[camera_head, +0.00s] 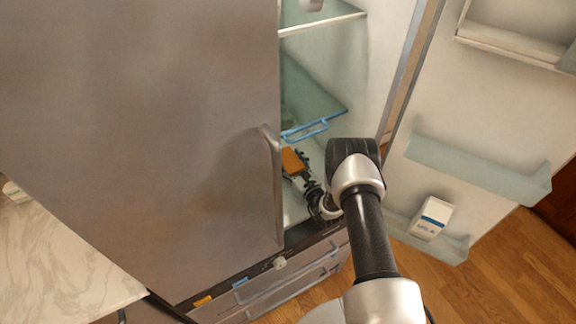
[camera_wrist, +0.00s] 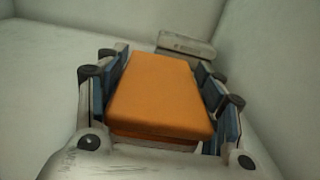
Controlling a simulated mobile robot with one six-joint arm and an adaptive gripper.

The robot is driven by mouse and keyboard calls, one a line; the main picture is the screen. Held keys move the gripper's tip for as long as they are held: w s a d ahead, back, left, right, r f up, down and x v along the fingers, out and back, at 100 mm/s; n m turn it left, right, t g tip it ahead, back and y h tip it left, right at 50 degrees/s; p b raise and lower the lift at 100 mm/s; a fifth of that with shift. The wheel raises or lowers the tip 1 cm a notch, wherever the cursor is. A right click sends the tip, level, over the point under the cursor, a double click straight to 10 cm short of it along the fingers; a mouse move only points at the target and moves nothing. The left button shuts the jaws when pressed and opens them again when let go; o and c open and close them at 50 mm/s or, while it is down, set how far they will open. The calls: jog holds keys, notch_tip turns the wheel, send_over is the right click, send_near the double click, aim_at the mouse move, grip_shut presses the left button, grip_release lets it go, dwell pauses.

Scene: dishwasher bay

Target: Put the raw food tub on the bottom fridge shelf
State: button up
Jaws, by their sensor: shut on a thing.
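The raw food tub (camera_head: 293,160) looks like an orange box inside the fridge, low down. In the wrist view the orange tub (camera_wrist: 160,95) fills the space between the blue-padded fingers. My gripper (camera_head: 296,168) is shut on it, and the fingers (camera_wrist: 162,80) lie along both its sides. The pale bottom of the fridge (camera_head: 292,207) shows beside my gripper. I cannot tell whether the tub touches it. My arm hides part of the fridge opening.
The left fridge door (camera_head: 150,120) covers the left side. The open right door has bins and a white-blue carton (camera_head: 431,218). A pale block (camera_wrist: 186,45) lies beyond the tub.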

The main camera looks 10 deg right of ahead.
jog(key=shift+w+f, duration=0.1)
jog(key=shift+f, duration=0.65)
jog(key=shift+f, duration=0.1)
jog(key=o, duration=1.6)
jog(key=shift+f, duration=0.1)
jog(key=shift+c, duration=0.2)
jog(key=shift+r, duration=0.25)
jog(key=p+v, duration=0.2)
jog(key=v, duration=1)
